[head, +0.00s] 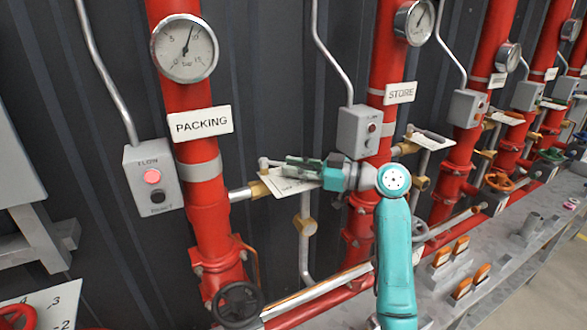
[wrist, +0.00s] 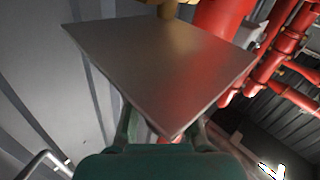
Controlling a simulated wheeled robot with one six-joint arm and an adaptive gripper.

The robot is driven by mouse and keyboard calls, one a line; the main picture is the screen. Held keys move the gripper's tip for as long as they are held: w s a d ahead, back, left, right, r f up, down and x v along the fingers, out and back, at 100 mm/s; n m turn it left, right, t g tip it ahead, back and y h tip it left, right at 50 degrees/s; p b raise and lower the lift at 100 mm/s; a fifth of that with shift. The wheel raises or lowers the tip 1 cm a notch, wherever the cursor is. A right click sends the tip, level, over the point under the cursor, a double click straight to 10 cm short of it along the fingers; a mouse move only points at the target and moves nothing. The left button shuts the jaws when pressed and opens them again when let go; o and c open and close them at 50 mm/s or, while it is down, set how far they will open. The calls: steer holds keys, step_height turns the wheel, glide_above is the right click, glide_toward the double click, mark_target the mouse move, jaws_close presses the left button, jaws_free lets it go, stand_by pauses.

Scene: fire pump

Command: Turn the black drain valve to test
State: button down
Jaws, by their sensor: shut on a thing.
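The drain valve has a brass body (head: 259,189) on a short pipe beside the PACKING riser. Its pale lettered plate (head: 287,182) sticks out to the right; the lettering is too small to read. My gripper (head: 300,165) reaches in from the right, just over this plate, at the valve's lever. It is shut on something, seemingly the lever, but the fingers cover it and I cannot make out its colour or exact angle. In the wrist view the plate's bare grey face (wrist: 165,65) fills the middle and hides the fingertips and the grip.
The red PACKING riser (head: 204,195) stands left of my gripper, with a grey flow box (head: 152,178) on the wall. A black handwheel (head: 238,303) is low on that riser. The STORE riser (head: 387,70) and another plated valve (head: 430,140) are to the right.

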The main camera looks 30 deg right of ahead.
stand_by(0.4)
steer(key=c, duration=1)
jaws_free()
steer(key=shift+d, duration=0.1)
steer(key=v, duration=1.1)
steer(key=shift+s+d, duration=0.3)
